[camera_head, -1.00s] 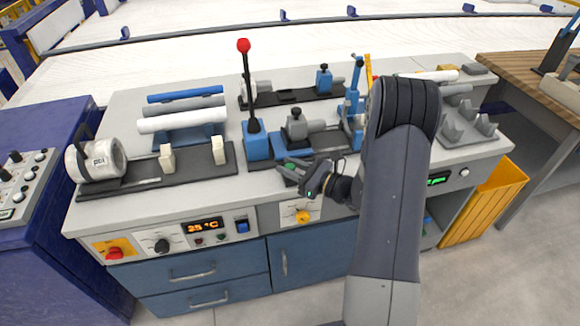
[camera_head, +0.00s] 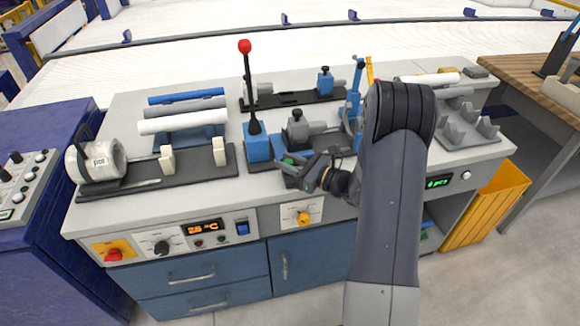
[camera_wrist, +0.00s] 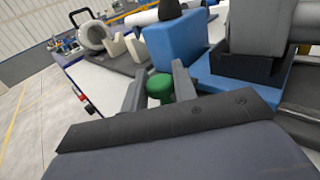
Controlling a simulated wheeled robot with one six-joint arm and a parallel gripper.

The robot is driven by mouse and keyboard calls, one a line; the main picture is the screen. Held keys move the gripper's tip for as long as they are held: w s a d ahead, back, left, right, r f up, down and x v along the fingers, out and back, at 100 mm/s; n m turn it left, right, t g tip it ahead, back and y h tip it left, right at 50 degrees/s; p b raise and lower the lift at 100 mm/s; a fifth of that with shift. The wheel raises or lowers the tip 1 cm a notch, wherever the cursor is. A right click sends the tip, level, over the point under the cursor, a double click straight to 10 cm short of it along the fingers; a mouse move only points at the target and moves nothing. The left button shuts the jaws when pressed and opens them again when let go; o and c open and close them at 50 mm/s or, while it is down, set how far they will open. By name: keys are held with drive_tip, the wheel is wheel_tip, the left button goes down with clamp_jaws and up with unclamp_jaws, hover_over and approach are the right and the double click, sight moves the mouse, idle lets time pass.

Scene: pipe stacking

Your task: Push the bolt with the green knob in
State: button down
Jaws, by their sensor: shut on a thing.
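The green knob (camera_wrist: 160,87) sits between the two fingers of my gripper (camera_wrist: 158,84) in the wrist view. The fingers are shut on it. In the head view my gripper (camera_head: 288,168) is at the front of the bench top, just before the blue lever block (camera_head: 257,146) and the grey clamp fixture (camera_head: 298,130). Only a small green patch of the knob (camera_head: 288,161) shows there. The bolt's shaft is hidden behind the knob and fingers, so its depth cannot be told.
A tall black lever with a red ball (camera_head: 245,46) rises from the blue block. A stand with wooden-coloured supports (camera_head: 220,152) and a pipe rack (camera_head: 186,140) lie to the left. A grey cradle (camera_head: 470,132) stands at the right.

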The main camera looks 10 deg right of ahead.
drive_tip(key=c, duration=1.2)
unclamp_jaws()
drive_tip(key=shift+w, duration=0.2)
drive_tip(key=b+v, duration=0.1)
drive_tip(key=v, duration=1)
drive_tip(key=shift+w+a+r, duration=0.1)
drive_tip(key=shift+w+a, duration=0.05)
drive_tip(key=p+x, duration=0.1)
drive_tip(key=x, duration=0.9)
drive_tip(key=shift+w+a, duration=0.1)
drive_tip(key=shift+a, duration=0.1)
drive_tip(key=shift+s+p, duration=0.35)
drive_tip(key=shift+s, duration=0.6)
